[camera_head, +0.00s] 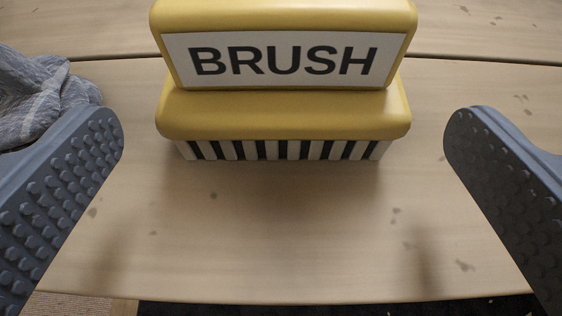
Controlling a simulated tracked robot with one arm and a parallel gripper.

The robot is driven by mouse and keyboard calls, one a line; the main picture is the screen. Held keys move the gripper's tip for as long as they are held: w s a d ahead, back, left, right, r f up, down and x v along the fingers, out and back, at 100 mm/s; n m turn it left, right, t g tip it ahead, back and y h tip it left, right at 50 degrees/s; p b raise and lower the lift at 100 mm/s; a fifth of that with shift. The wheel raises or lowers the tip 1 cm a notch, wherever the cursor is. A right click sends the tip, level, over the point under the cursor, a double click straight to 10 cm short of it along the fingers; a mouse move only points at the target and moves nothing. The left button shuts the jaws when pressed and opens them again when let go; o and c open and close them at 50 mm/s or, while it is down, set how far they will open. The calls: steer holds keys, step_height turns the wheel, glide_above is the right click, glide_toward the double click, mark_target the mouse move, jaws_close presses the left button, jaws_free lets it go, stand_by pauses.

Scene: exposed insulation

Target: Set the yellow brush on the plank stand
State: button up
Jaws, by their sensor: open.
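The yellow brush (285,115) stands upright on a pale wooden plank surface (255,245) in the upper middle of the view. It has a white label reading BRUSH and black and white striped bristles facing down. Its top is cut off by the picture edge. My gripper (284,140) is open and empty. Its two grey studded fingers stand wide apart, one to the left and one to the right of the brush, with clear gaps on both sides. The fingers look nearer to the camera than the brush.
A crumpled grey cloth (45,95) lies at the left, close to the left finger. A dark seam between planks runs behind the brush. The front edge of the wood crosses the bottom of the view, with dark floor below it.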

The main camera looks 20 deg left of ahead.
steer(key=v, duration=0.2)
steer(key=shift+s+d+r+p, duration=0.1)
steer(key=shift+s+r+p, duration=0.1)
steer(key=shift+r+p, duration=0.1)
steer(key=p, duration=0.3)
steer(key=shift+s+d+r+p, duration=0.15)
steer(key=shift+s+p, duration=0.1)
steer(key=shift+p, duration=0.15)
steer(key=p+v, duration=0.2)
steer(key=p, duration=0.3)
steer(key=shift+p, duration=0.35)
steer(key=shift+s, duration=0.1)
